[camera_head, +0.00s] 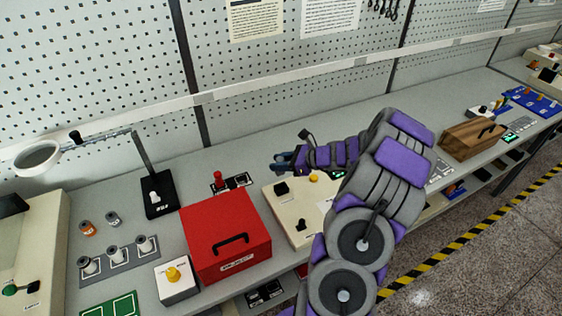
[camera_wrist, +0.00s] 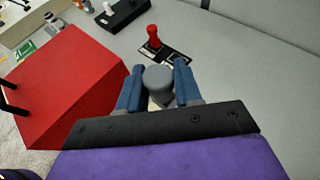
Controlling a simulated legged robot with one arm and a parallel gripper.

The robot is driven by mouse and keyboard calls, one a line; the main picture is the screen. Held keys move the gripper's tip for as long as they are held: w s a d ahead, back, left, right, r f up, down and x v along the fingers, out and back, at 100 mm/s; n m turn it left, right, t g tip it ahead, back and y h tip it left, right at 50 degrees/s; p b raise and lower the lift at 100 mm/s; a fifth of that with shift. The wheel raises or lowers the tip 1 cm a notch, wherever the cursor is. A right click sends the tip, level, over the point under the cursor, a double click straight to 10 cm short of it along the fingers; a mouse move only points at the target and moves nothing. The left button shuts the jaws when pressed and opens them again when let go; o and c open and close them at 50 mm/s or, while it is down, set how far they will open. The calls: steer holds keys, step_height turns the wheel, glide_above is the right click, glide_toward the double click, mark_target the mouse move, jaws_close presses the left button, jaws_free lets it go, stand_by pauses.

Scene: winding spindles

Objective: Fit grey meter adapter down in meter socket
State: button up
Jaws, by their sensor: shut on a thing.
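My gripper (camera_head: 283,161) is shut on the grey meter adapter (camera_wrist: 158,80), a grey round piece between the two blue fingers in the wrist view. The gripper is above the bench at the back edge of a beige box (camera_head: 297,236). In the head view the fingers hide the adapter. I cannot clearly make out the meter socket. The adapter's lower end is hidden in the wrist view.
A red case (camera_head: 199,223) with a black handle stands left of the beige box. A red peg (camera_wrist: 153,38) stands on a small dark plate behind the fingers. A magnifier stand (camera_head: 160,193) is further left. A wooden box (camera_head: 462,145) is at right. The bench's back strip is clear.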

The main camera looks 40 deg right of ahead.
mark_target(281, 174)
steer(key=shift+d+p, duration=0.1)
steer(key=shift+p, duration=0.35)
steer(key=shift+d+f+b, duration=0.25)
steer(key=shift+f+b, duration=0.2)
steer(key=shift+f, duration=0.7)
steer(key=shift+a+f+b, duration=0.2)
steer(key=shift+f+b, duration=0.25)
steer(key=shift+f, duration=1.35)
steer(key=shift+s+p, duration=0.1)
steer(key=shift+p, duration=1)
steer(key=shift+f+b, duration=0.35)
steer(key=shift+f, duration=1.35)
steer(key=o, duration=1.1)
steer(key=p+v, duration=0.2)
steer(key=v, duration=1.5)
steer(key=shift+d+p, duration=0.2)
steer(key=shift+p, duration=0.1)
